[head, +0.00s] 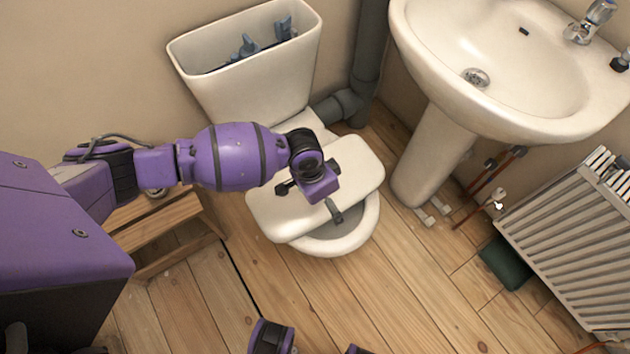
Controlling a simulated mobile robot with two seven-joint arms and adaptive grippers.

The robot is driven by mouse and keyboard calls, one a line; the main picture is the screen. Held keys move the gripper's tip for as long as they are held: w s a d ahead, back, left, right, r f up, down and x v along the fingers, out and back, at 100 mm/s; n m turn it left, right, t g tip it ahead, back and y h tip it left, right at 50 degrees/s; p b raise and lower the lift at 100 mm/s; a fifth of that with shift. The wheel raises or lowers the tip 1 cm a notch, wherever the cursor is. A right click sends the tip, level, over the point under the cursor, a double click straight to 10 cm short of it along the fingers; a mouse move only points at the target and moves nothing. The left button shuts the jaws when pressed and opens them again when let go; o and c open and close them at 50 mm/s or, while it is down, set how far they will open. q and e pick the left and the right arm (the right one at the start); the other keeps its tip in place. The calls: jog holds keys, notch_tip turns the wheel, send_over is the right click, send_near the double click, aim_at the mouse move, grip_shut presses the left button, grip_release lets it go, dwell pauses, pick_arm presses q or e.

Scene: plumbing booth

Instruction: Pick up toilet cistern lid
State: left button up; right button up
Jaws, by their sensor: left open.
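The white cistern lid (361,168) lies as a flat, rounded slab across the top of the toilet bowl (350,240), covering most of it. The toilet cistern (255,88) behind is open at the top, with grey-blue fittings showing inside. My left gripper (311,201) is above the lid, pointing down. Its fingers are apart, one over the lid and the other by its front edge. Nothing is held between them. Whether the fingers touch the lid cannot be told. The gripper and wrist hide the middle of the lid.
A washbasin (440,60) on a pedestal (430,155) stands to the right. A radiator (580,235) is at far right, with copper pipes beside it. A wooden step (170,225) sits left of the toilet, under my arm. The wooden floor (400,290) in front is mostly clear.

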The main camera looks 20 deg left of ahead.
pick_arm(q)
jog(key=w+a+r+b, duration=0.1)
jog(key=w+a, duration=0.1)
jog(key=w, duration=0.1)
jog(key=w+a+r+y+b, duration=0.1)
jog(key=w+a, duration=0.1)
jog(key=w, duration=0.1)
jog(key=w+a+r+y+b, duration=0.1)
jog(key=w+a, duration=0.1)
jog(key=w, duration=0.1)
jog(key=shift+a, duration=0.35)
jog(key=shift+w+a, duration=0.15)
notch_tip(320, 180, down, 2)
jog(key=shift+w+f+b, duration=0.15)
jog(key=shift+b, duration=0.5)
notch_tip(320, 180, down, 5)
jog(key=shift+w+r+b, duration=0.1)
jog(key=shift+b, duration=0.85)
jog(key=shift+c, duration=1.2)
jog(key=shift+s, duration=0.2)
jog(key=c, duration=2.2)
jog(key=shift+w+d, duration=0.1)
jog(key=shift+d, duration=0.1)
grip_shut()
